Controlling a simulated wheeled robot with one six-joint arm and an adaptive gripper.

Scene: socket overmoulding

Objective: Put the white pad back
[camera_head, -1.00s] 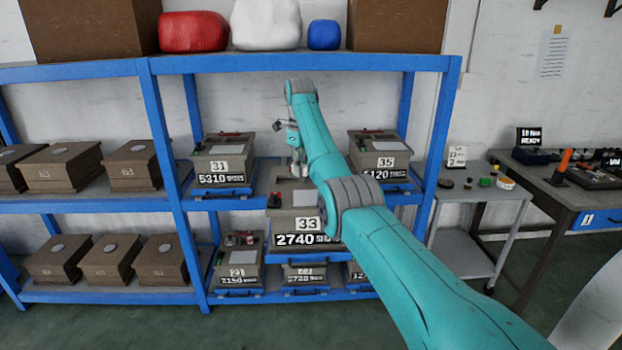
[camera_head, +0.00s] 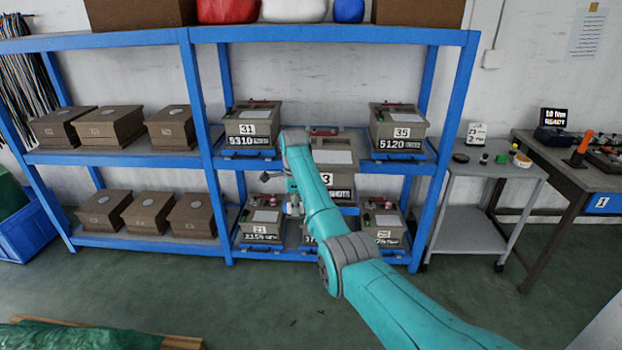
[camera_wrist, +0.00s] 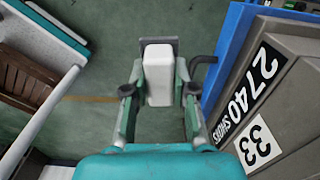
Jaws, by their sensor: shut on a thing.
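A white pad (camera_wrist: 158,70), a small block with rounded corners, is between the fingers of my gripper (camera_wrist: 158,92) in the wrist view. My gripper is shut on it and holds it over the green floor, clear of the shelf. In the head view my gripper (camera_head: 292,205) is in front of the blue rack, left of box 33; the pad is too small there to make out clearly. Box 33 (camera_head: 334,143) stands further forward than its neighbours on the middle shelf, partly hidden by my arm. Its "2740" label face (camera_wrist: 272,95) is to the right in the wrist view.
Boxes 31 (camera_head: 250,128) and 35 (camera_head: 397,127) flank box 33. Smaller boxes stand on the lower shelf. A grey trolley (camera_head: 487,170) with small items and a workbench (camera_head: 545,180) are on the right. The floor before the rack is open.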

